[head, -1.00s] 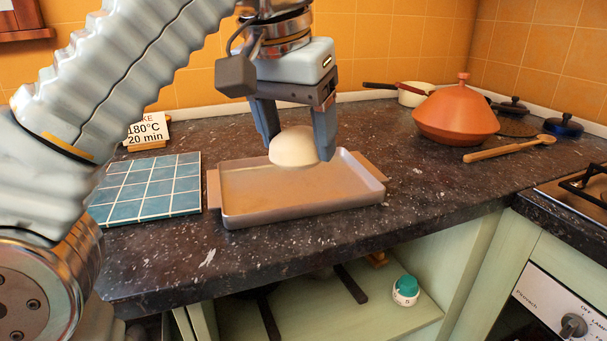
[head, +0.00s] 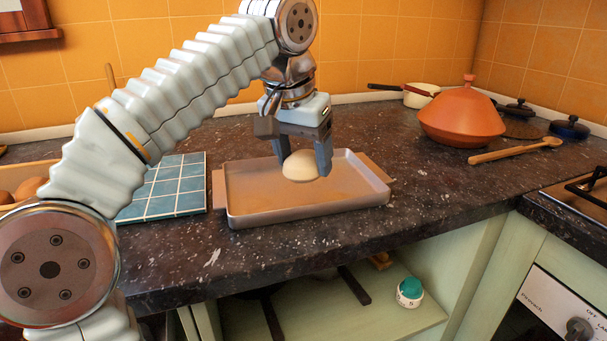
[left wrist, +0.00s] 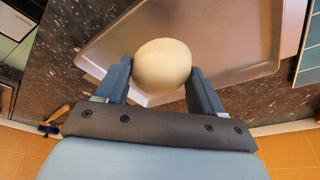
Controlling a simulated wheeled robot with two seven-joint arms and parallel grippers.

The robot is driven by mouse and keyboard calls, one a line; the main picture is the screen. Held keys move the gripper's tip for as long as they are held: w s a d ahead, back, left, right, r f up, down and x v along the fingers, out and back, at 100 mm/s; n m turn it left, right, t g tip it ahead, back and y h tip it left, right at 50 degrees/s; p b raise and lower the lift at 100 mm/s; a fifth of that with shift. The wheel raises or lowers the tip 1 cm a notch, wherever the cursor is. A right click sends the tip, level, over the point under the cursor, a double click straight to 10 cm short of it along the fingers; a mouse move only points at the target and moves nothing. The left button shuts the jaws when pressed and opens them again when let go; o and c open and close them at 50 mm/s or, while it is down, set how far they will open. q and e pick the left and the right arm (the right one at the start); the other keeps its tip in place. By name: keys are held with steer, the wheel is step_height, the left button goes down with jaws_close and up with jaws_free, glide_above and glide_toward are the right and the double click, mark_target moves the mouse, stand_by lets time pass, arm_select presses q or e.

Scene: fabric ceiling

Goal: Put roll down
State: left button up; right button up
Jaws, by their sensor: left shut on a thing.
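A pale round roll (head: 300,166) is between the fingers of my left gripper (head: 303,160), which is shut on it. The roll is over the middle of a shallow metal baking tray (head: 250,212) on the counter. I cannot tell whether its underside touches the tray floor. In the left wrist view, the roll (left wrist: 162,66) sits between the blue-grey fingertips, with the tray (left wrist: 235,40) behind it. My right gripper is not in view.
A blue tiled trivet (head: 165,190) lies left of the tray. A container with brown rolls (head: 28,188) is at the far left. An orange tagine (head: 462,115), a wooden spoon (head: 515,150) and pans stand to the right. Dark counter is bare around the tray's right side.

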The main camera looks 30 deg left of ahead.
mark_target(299, 155)
arm_select(q)
steer(key=shift+w+a+f, duration=0.15)
steer(key=shift+w+f, duration=0.05)
steer(key=shift+f, duration=0.15)
steer(key=x, duration=0.2)
steer(key=shift+s+a+f, duration=0.1)
steer(key=shift+a+f, duration=0.05)
steer(key=shift+f, duration=0.6)
steer(key=shift+f, duration=0.1)
steer(key=o, duration=1.1)
steer(key=v, duration=0.7)
steer(key=shift+s+r, duration=0.1)
steer(key=shift+r, duration=0.25)
